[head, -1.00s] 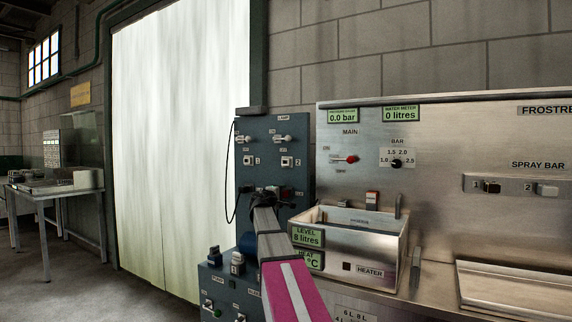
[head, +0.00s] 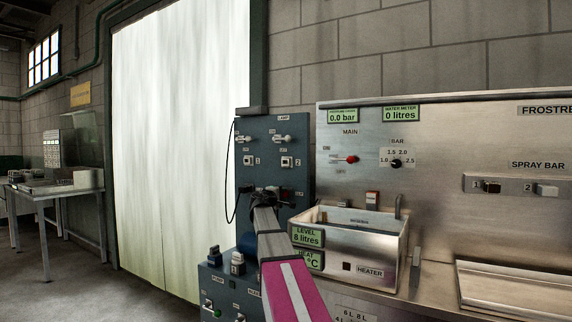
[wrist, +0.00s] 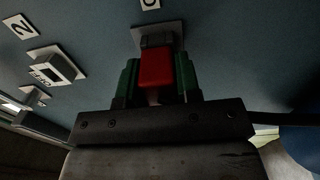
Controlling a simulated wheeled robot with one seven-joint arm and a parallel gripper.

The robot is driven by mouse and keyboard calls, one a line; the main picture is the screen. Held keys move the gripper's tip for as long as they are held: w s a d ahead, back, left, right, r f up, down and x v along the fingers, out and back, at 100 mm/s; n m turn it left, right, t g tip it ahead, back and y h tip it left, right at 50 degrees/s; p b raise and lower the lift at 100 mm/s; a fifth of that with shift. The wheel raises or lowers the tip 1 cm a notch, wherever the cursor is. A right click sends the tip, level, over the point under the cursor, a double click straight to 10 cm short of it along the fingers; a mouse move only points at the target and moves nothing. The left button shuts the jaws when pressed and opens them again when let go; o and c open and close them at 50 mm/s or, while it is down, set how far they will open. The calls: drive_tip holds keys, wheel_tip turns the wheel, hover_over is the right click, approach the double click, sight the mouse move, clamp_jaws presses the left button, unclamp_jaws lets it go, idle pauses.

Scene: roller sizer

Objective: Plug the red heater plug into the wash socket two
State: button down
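My gripper (wrist: 156,85) is shut on the red plug (wrist: 156,70), with a green finger pad on each side of it. The plug points at a grey square socket (wrist: 158,36) on the blue panel and overlaps its near edge; I cannot tell whether it is seated. The label beside this socket is cut off. In the head view my gripper (head: 266,192) is at the lower part of the blue wall panel (head: 267,135), and my arm hides most of the spot. A "2" label (wrist: 19,26) and a switch (wrist: 54,66) show at left in the wrist view.
A black cable (head: 231,165) loops down the panel's left side. A steel basin (head: 352,250) with level and heat displays stands right of my arm. A lower control box (head: 228,285) is below. Toggle switches (head: 283,138) sit higher on the panel.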

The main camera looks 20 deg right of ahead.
drive_tip(key=shift+s+a, duration=0.1)
drive_tip(key=v, duration=0.5)
drive_tip(key=shift+s+a, duration=0.2)
drive_tip(key=shift+a, duration=0.1)
idle(1.2)
drive_tip(key=shift+r, duration=0.1)
wheel_tip(320, 180, up, 14)
drive_tip(key=s+a, duration=0.1)
drive_tip(key=a, duration=0.1)
drive_tip(key=shift+s, duration=0.4)
drive_tip(key=shift+w, duration=0.15)
drive_tip(key=shift+x, duration=2.75)
drive_tip(key=shift+x, duration=1.5)
